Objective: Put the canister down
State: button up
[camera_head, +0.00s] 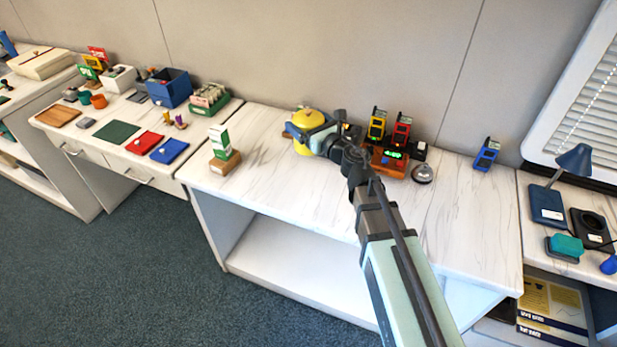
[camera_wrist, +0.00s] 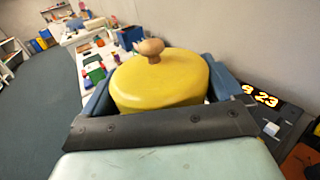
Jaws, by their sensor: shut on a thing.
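The canister (camera_head: 304,121) is a yellow rounded thing at the back of the middle counter. In the wrist view the yellow canister (camera_wrist: 160,82) has a brown knob on top and fills the space between the jaws. My gripper (camera_head: 314,134) is shut on it, with one blue finger (camera_wrist: 97,103) on the left and another (camera_wrist: 222,82) on the right. The canister looks upright.
The middle counter (camera_head: 270,184) is clear at its front. Left of the canister, a green and white box (camera_head: 219,141) stands on a brown block. To the right are several coloured devices (camera_head: 401,128), a round silver thing (camera_head: 422,173) and a blue device (camera_head: 487,154). The wall is close behind.

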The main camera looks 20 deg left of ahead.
jog(key=shift+f, duration=6.3)
jog(key=shift+f, duration=0.15)
jog(key=o, duration=0.8)
jog(key=shift+s+d, duration=0.2)
jog(key=shift+d, duration=0.15)
jog(key=v, duration=1.1)
jog(key=shift+d, duration=0.1)
